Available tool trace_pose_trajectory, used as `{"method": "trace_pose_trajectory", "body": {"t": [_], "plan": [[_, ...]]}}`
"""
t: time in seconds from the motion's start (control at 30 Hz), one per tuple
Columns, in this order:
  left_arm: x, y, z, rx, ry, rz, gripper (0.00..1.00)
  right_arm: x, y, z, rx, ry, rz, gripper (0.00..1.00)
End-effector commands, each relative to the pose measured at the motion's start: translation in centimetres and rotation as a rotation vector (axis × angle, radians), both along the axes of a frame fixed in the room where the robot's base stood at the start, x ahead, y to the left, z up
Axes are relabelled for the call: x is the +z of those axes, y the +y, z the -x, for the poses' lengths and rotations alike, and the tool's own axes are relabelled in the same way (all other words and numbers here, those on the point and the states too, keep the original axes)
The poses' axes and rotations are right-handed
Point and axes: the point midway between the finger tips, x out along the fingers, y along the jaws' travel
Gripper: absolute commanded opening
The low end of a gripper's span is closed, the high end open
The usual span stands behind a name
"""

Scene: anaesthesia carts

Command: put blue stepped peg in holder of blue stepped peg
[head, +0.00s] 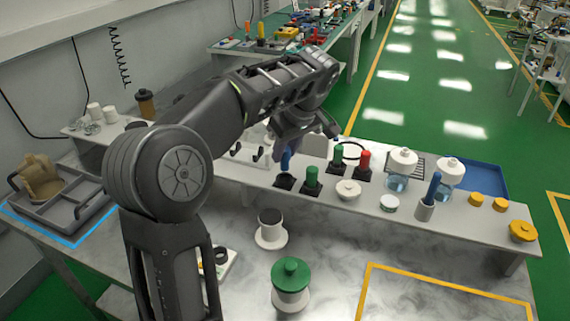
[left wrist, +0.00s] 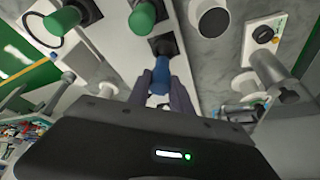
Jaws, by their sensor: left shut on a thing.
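My left gripper (head: 287,148) is shut on the blue stepped peg (head: 286,161), which points down. The left wrist view shows the peg (left wrist: 161,76) between the two fingers (left wrist: 161,88). A black square holder (head: 284,182) is right below the peg on the white shelf; it also shows just beyond the peg's end in the left wrist view (left wrist: 163,45). I cannot tell whether the peg's tip is inside the holder or just above it. My right gripper is not in view.
A green peg (head: 312,177) stands in a black holder close to the right. Another green peg (head: 338,154) and a red peg (head: 364,160) stand behind. A white lidded dish (head: 348,190) and a grey cup (head: 424,210) with a blue handle are further right.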

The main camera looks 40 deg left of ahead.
Motion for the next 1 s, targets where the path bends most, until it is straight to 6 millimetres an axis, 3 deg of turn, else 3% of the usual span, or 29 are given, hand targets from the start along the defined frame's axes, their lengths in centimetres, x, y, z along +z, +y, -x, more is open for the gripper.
{"method": "trace_pose_trajectory", "body": {"t": [0.33, 0.73, 0.77, 1.0], "plan": [[-3.6, 0.0, 0.1, 0.000, 0.003, 0.001, 0.00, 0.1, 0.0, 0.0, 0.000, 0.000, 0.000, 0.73], [-4.2, 0.0, 0.0, 0.000, 0.000, 0.001, 0.00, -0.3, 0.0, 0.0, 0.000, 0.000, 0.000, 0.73], [-4.2, 0.0, 0.0, 0.000, 0.000, 0.001, 0.27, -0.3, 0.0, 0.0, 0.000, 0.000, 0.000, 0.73], [-4.1, 0.0, 0.0, 0.000, 0.000, 0.001, 0.46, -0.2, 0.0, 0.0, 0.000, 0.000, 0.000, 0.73]]}}
